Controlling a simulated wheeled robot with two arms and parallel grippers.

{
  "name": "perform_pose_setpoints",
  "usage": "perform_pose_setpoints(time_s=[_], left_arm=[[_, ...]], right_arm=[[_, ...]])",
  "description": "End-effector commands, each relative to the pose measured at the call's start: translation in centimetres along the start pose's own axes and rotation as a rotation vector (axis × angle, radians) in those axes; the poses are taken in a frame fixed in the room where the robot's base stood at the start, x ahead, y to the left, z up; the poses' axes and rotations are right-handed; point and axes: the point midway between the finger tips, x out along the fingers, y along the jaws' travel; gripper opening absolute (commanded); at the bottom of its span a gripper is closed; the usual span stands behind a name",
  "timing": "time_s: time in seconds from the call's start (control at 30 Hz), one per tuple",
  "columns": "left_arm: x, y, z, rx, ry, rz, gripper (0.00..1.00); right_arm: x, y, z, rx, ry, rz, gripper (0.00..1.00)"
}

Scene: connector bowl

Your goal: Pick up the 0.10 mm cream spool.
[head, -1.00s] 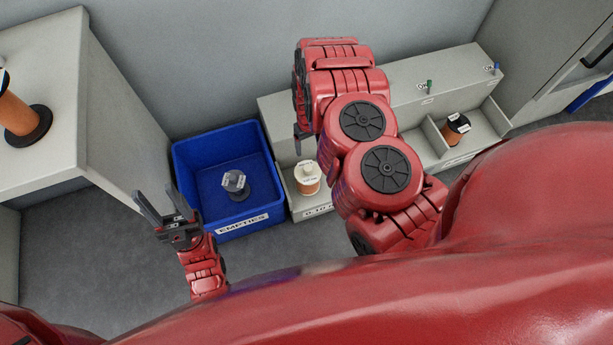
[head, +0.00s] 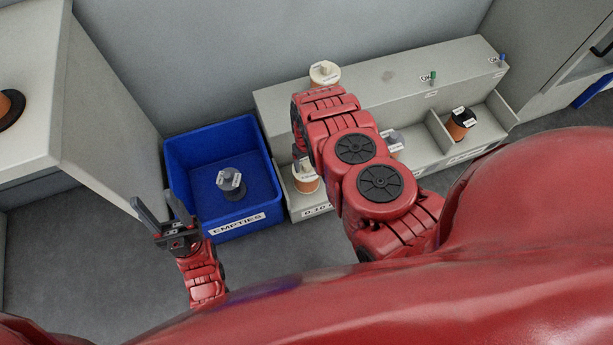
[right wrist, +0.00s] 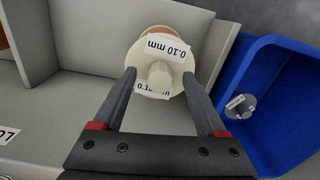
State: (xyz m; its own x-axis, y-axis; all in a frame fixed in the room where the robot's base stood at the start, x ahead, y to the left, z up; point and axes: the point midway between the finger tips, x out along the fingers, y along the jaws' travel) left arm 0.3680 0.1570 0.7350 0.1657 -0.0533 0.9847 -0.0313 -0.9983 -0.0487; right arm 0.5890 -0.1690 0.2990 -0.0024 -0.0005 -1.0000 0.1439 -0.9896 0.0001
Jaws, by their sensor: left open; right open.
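The 0.10 mm cream spool (right wrist: 160,62) stands in the end compartment of the grey rack. Its cream top flange, knob and "0.10 mm" labels show in the right wrist view, with a bit of copper-coloured winding. In the head view the spool (head: 306,182) is partly hidden by my right arm. My right gripper (right wrist: 159,76) is open, its fingertips at the near part of the flange, one on each side; contact cannot be told. My left gripper (head: 164,207) is open and empty, left of the blue bin.
The blue EMPTIES bin (head: 180,150) holds a grey spool (head: 231,183) and stands beside the compartment. Another cream spool (head: 324,73) stands on the rack's top (head: 390,75). A dark-topped copper spool (head: 460,124) sits in a right compartment. A grey spool (head: 393,141) is partly hidden behind my arm.

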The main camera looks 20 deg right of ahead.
Motion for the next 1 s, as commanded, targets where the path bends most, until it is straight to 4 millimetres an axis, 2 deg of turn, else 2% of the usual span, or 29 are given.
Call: perform_pose_setpoints(time_s=[0.17,0.2,0.6,1.0], left_arm=[[0.05,0.0,-0.01,0.0,0.0,0.0,0.5],[0.05,0.0,-0.01,0.0,0.0,0.0,0.5],[0.04,0.0,-0.01,0.0,0.0,0.0,0.5],[0.05,0.0,-0.01,0.0,0.0,0.0,0.5]], right_arm=[[-0.07,-0.01,-0.11,0.0,0.002,0.0,0.74],[-0.08,-0.01,-0.11,0.0,0.002,0.0,0.71],[-0.1,0.01,-0.13,0.0,0.002,0.0,0.0],[-0.12,0.02,-0.15,0.001,0.002,0.0,0.0]])
